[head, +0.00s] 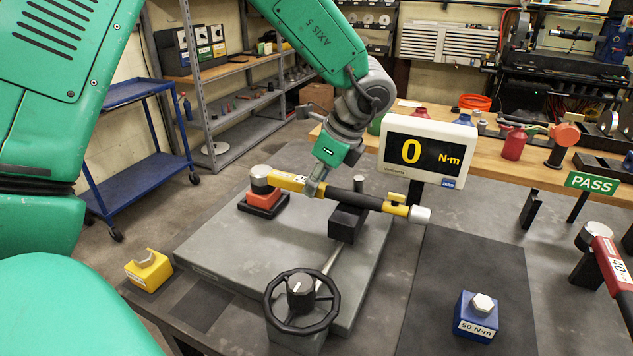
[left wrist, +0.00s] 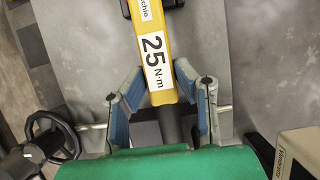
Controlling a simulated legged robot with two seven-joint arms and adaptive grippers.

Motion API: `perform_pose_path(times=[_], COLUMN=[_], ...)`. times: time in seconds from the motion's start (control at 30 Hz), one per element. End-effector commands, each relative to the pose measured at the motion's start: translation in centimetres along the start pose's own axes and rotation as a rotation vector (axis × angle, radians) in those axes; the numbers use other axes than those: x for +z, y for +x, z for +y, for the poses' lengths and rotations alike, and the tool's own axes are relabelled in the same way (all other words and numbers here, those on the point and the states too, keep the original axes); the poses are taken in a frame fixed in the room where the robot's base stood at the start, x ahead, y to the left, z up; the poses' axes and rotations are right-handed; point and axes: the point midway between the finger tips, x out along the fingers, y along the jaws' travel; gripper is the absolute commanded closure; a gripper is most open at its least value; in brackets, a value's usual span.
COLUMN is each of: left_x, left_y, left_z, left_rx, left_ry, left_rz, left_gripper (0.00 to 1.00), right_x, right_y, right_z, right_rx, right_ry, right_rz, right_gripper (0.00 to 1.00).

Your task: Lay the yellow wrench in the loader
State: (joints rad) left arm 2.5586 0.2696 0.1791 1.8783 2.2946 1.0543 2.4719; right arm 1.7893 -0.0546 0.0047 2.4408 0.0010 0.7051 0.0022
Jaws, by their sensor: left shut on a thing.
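The yellow wrench (head: 288,181), with a black handle and a silver end, lies roughly level across the loader (head: 215,245), a grey slab with a handwheel. Its head end is at the round grey drive on the orange-red base (head: 262,201). Its handle passes over the black block (head: 347,222); I cannot tell whether it touches it. My left gripper (head: 312,190) is shut on the yellow shaft. The left wrist view shows the fingers (left wrist: 155,75) on both sides of the shaft, by its 25 N·m label. My right gripper is not in view.
The handwheel (head: 302,301) stands at the slab's front. A display (head: 428,150) reading 0 N·m stands behind the handle. A yellow block (head: 148,269) is at left, a blue 50 N·m block (head: 476,317) at right. A red wrench (head: 611,264) is at the far right.

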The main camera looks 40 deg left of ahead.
Motion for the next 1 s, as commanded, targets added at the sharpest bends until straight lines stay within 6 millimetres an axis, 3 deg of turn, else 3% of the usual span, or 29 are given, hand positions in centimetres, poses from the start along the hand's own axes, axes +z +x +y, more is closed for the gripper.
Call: perform_pose_path(times=[0.37, 0.4, 0.47, 0.8, 1.0], left_x=[-0.1, -0.1, -0.1, -0.1, -0.1], left_y=[0.1, 0.1, 0.1, 0.1, -2.4], left_z=[-0.1, -0.1, -0.1, 0.0, -0.2], left_rx=[-0.001, -0.001, -0.001, 0.001, -0.004], left_ry=[0.000, 0.000, 0.000, 0.001, -0.002], left_rz=[0.001, 0.001, 0.001, 0.001, 0.003], left_gripper=[1.00, 0.72, 0.51, 0.51, 0.51], right_x=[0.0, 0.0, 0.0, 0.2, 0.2], right_y=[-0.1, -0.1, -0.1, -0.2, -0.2], right_z=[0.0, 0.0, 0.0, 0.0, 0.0], right_rx=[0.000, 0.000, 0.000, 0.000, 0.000], right_ry=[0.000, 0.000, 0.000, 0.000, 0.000], right_rz=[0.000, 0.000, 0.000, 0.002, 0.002], right_gripper=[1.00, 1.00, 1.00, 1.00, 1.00])
